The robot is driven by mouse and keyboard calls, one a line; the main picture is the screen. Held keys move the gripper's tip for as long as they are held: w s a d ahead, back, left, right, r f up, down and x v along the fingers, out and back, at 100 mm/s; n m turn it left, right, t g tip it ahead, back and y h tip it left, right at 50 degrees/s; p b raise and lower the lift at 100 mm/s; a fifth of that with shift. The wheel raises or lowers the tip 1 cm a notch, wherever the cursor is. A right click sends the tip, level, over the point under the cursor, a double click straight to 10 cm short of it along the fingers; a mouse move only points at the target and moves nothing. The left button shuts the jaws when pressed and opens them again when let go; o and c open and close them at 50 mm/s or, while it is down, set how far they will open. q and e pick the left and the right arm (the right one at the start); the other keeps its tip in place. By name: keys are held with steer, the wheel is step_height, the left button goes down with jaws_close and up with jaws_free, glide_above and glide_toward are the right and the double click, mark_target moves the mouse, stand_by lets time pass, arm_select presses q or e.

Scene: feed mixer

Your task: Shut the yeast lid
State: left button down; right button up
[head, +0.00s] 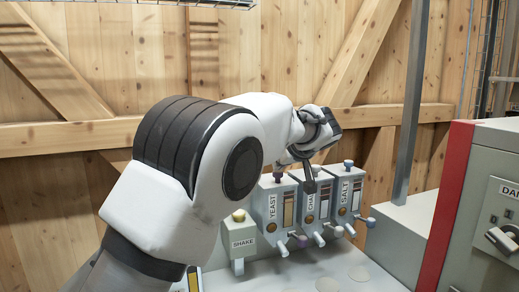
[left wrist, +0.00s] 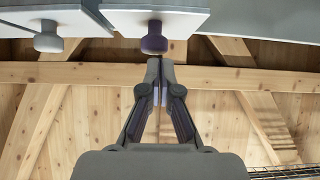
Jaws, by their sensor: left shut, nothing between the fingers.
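The yeast dispenser (head: 272,208) is a grey box labelled YEAST, left in the row of three in the head view. A small knob (head: 278,168) shows at its top; I cannot tell how far its lid is open. My left gripper (head: 310,186) points down by the top of the middle dispenser (head: 314,209), right of the yeast box. In the left wrist view the gripper (left wrist: 160,66) is shut and empty, its tips just below a dark purple knob (left wrist: 154,40) on a pale panel. I cannot tell whether they touch. My right gripper is not in view.
The salt dispenser (head: 345,200) stands at the row's right end. A small box labelled SHAKE (head: 239,240) stands left of the yeast box. Several levers stick out below the dispensers. A red-edged cabinet (head: 447,205) and grey post (head: 409,100) are at right.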

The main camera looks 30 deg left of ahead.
arm_select(q)
steer(key=shift+w+d+f+b, duration=0.15)
steer(key=shift+f+b, duration=0.15)
steer(key=shift+f, duration=0.35)
steer(key=shift+s+f, duration=0.1)
steer(key=shift+s, duration=0.1)
